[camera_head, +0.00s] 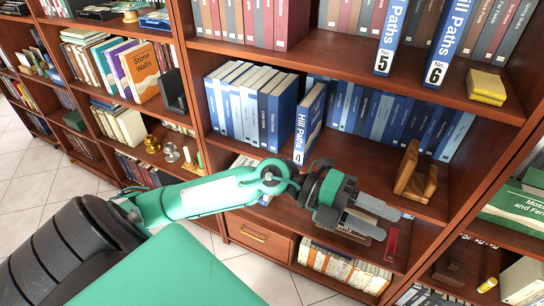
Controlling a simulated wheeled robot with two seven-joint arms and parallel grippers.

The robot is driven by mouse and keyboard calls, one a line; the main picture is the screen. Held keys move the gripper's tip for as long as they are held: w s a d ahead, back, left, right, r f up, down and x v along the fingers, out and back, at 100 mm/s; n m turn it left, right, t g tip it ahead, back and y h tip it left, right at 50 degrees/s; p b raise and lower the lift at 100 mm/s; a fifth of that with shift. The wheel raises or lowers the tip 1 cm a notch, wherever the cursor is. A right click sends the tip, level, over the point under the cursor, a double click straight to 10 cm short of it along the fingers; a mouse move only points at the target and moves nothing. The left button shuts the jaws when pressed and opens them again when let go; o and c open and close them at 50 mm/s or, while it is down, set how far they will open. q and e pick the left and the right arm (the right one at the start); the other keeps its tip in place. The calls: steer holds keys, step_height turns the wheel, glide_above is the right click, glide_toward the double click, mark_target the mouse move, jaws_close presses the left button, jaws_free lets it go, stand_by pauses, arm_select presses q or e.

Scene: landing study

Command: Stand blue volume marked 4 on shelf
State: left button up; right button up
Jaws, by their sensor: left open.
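The blue volume marked 4 (309,124), titled "Hill Paths", stands upright on the middle shelf (362,168). It is at the right end of a front row of blue books (250,108), its spine facing me. My left gripper (388,222) is open and empty, with its two grey fingers pointing right. In the picture it is below and to the right of volume 4, in front of the shelves and apart from the book. My right gripper is not in view.
Volumes 5 (391,36) and 6 (450,42) stand on the shelf above. More blue books (390,118) line the back of the middle shelf. A wooden bookend (414,178) stands at its right. Bare shelf lies between volume 4 and the bookend. A yellow block (486,88) sits above.

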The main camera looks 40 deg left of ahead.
arm_select(q)
steer(key=w+a+r+n+t+y, duration=0.1)
steer(key=w+a+n+t+y, duration=0.45)
steer(key=n+t, duration=1.05)
steer(key=w+a+f+n+g+y, duration=0.1)
steer(key=w+a+f+n+y, duration=0.1)
steer(key=a+f+n+y, duration=0.35)
steer(key=w+a+f+n+g+y, duration=0.1)
steer(key=a+f+n+y, duration=0.2)
steer(key=f+n+y, duration=0.35)
steer(key=s+a+f+n+g, duration=0.1)
steer(key=s+f+n+g, duration=0.15)
steer(key=f, duration=0.45)
steer(key=s+a+f+n+g, duration=0.1)
steer(key=s+f+g, duration=0.2)
steer(key=f, duration=0.4)
steer(key=s+d+f+g, duration=0.1)
steer(key=s+f+g, duration=0.3)
steer(key=s, duration=0.3)
steer(key=s+d+f+g+h, duration=0.1)
steer(key=s+d+f+g, duration=0.1)
steer(key=s+f+g, duration=0.2)
steer(key=s+f, duration=0.3)
steer(key=s, duration=0.1)
steer(key=shift+s+d+f+n, duration=0.25)
steer(key=shift+s+f+n, duration=0.05)
steer(key=shift+n, duration=0.05)
steer(key=shift+g+h, duration=0.25)
